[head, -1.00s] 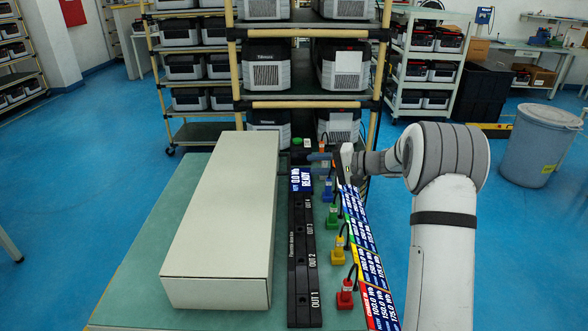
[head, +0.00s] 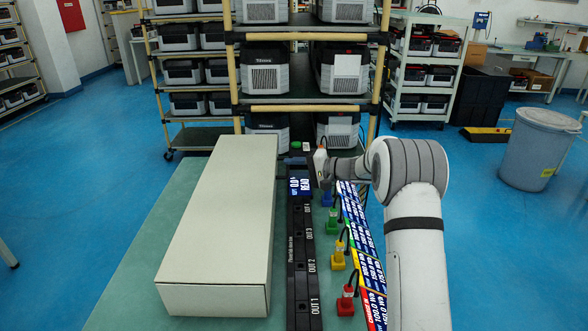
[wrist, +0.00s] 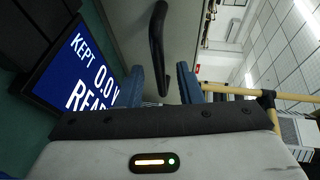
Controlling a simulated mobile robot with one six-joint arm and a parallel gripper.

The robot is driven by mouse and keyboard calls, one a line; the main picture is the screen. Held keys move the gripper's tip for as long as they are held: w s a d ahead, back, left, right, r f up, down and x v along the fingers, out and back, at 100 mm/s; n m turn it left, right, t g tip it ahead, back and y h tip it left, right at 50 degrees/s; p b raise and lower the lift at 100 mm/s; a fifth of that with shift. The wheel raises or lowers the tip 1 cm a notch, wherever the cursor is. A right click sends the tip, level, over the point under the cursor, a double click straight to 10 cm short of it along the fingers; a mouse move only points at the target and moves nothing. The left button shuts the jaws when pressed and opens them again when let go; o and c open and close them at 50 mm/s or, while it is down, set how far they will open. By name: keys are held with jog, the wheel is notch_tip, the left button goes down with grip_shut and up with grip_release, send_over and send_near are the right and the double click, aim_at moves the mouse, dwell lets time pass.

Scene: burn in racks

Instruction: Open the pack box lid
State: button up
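The pack box (head: 218,220) is a long cream box on the green bench at the left in the head view, with its lid closed. In the wrist view a pale grey-green panel (wrist: 125,25), apparently the box's side, carries a black bar handle (wrist: 157,45). My gripper (head: 303,162) is beside the box's far right side, above the display, with its fingers towards the box. In the wrist view its two blue fingers (wrist: 162,84) are apart, with the handle's end showing between them. Whether they touch it cannot be told.
A black strip with numbered outlets (head: 303,260) runs along the box's right side, with a blue-lit display (head: 300,186) at its far end. Coloured plugs (head: 338,255) with cables stand right of it. A rack of battery units (head: 262,75) stands behind the bench.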

grip_shut()
dwell(0.6)
